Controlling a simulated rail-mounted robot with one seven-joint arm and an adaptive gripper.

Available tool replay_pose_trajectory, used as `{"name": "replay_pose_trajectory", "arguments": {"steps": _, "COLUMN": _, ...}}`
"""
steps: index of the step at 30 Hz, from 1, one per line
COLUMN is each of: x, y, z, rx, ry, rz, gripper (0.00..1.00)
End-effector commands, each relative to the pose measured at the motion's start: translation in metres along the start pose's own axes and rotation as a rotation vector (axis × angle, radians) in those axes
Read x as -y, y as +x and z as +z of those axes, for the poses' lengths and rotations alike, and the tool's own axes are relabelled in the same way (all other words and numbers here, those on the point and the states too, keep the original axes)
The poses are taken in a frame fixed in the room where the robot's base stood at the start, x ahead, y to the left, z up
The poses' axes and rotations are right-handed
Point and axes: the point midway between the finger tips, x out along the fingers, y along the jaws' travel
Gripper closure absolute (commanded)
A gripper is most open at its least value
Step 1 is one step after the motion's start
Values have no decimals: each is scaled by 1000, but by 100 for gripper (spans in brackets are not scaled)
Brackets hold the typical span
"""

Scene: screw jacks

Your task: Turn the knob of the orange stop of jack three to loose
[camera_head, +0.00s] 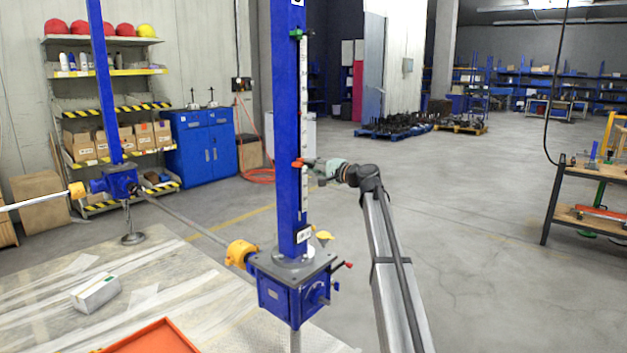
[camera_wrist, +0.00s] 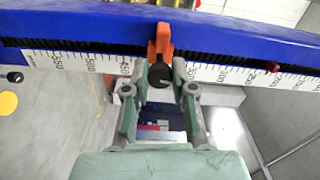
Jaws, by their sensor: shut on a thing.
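The orange stop (camera_head: 297,163) sits on the white scale of the blue column (camera_head: 288,120) in the head view. In the wrist view the orange stop (camera_wrist: 161,40) crosses the scale, and its round black knob (camera_wrist: 160,75) faces my camera. My gripper (camera_head: 314,164) reaches the column from the right at the stop's height. In the wrist view my gripper (camera_wrist: 159,73) has one finger on each side of the knob and is shut on it. The knob's turned position cannot be told.
A green stop (camera_head: 296,33) sits higher on the scale. A small red part (camera_wrist: 272,67) is along the scale in the wrist view. The blue gearbox (camera_head: 290,290) is at the column's foot. A second jack (camera_head: 120,180) stands left.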

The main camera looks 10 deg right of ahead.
Motion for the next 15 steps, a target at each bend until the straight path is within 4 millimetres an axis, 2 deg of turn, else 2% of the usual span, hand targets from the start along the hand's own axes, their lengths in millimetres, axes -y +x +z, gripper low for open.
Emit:
{"name": "replay_pose_trajectory", "arguments": {"steps": 1, "x": -7, "y": 1, "z": 0, "rx": 0, "ry": -44, "rz": -2, "gripper": 100}}
{"name": "replay_pose_trajectory", "arguments": {"steps": 15, "x": -7, "y": 1, "z": 0, "rx": -1, "ry": -490, "rz": -1, "gripper": 100}}
